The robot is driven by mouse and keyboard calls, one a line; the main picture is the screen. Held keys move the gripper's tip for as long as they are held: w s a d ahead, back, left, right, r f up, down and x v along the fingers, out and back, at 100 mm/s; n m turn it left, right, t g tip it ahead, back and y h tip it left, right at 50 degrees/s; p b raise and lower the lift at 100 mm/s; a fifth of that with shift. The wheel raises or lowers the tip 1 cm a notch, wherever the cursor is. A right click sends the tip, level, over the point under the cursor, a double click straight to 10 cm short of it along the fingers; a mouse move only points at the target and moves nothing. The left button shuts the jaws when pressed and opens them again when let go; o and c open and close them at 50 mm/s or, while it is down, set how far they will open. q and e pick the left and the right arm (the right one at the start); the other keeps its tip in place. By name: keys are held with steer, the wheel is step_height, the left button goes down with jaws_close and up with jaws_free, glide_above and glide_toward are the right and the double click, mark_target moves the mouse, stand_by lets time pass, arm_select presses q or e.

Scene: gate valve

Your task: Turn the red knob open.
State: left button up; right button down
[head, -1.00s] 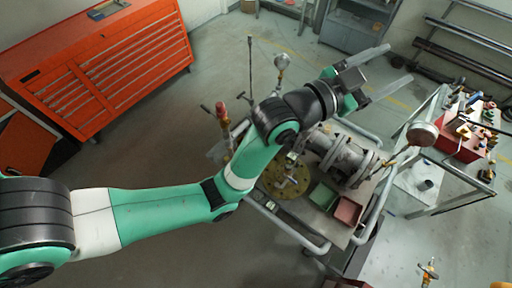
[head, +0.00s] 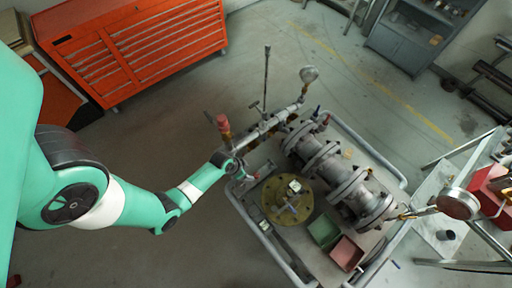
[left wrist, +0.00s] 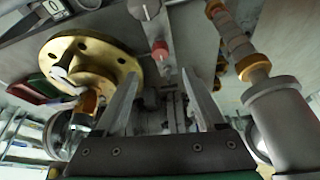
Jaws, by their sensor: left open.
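The red knob (left wrist: 160,50) is a small round knob on a grey upright plate in the left wrist view. It is beyond the fingertips and roughly in line with the gap between them. My left gripper (left wrist: 163,88) is open, its two long pale fingers apart with nothing held between them. In the head view my left gripper (head: 250,172) is at the left edge of the valve cart, pointing toward the round brass flange; it is small and its fingers are hard to make out. I cannot pick out the knob clearly there. My right gripper is not in view.
The brass flange (left wrist: 90,62) is left of the fingers, and a thick pipe with orange-brown fittings (left wrist: 240,58) is close on the right. In the head view a grey valve body (head: 335,170), a green bin (head: 323,231) and a red bin (head: 346,253) are on the cart.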

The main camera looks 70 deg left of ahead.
arm_select(q)
steer(key=b, duration=0.5)
glide_above(256, 174)
steer(key=s, duration=0.3)
steer(key=f, duration=0.5)
steer(key=shift+w+d+f, duration=0.25)
steer(key=shift+d+f, duration=0.15)
steer(key=b+x, duration=0.1)
steer(key=x, duration=0.1)
steer(key=b+x, duration=0.1)
steer(key=x, duration=0.1)
steer(key=shift+w+a+f, duration=0.1)
steer(key=shift+w+f, duration=0.15)
steer(key=shift+w, duration=0.1)
steer(key=shift+c, duration=0.4)
jaws_close()
